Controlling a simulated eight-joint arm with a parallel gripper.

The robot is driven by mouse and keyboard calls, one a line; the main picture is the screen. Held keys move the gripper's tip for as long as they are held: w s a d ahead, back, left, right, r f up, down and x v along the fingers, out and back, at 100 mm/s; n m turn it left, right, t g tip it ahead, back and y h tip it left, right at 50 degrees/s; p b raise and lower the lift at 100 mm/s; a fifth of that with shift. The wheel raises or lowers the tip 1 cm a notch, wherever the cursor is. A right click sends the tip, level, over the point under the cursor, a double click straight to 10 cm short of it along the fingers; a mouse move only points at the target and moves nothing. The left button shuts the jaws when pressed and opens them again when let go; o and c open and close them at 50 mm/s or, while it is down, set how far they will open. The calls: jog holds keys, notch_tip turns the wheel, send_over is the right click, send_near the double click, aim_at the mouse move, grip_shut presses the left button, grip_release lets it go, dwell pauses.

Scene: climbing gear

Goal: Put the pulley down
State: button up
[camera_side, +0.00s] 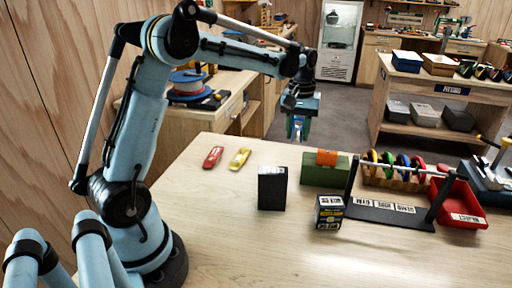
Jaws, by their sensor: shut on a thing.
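My gripper (298,136) hangs above the far edge of the wooden table, pointing down. It is shut on a small blue-green thing, which I take to be the pulley (298,126). The fingers hide part of it, and its shape is too small to make out. It is held in the air, clear of the tabletop.
On the table (225,225) are a red device (213,157), a yellow device (239,158), a black block (272,188), a green box (320,172) with an orange piece, a small labelled box (329,212), a rail stand (390,214), coloured wheels and a red tray (460,205). The front is clear.

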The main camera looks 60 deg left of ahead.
send_over(276, 153)
notch_tip(276, 153, down, 7)
jog(key=shift+r, duration=0.2)
jog(key=shift+f, duration=2.05)
jog(key=shift+f, duration=0.1)
jog(key=o, duration=1.1)
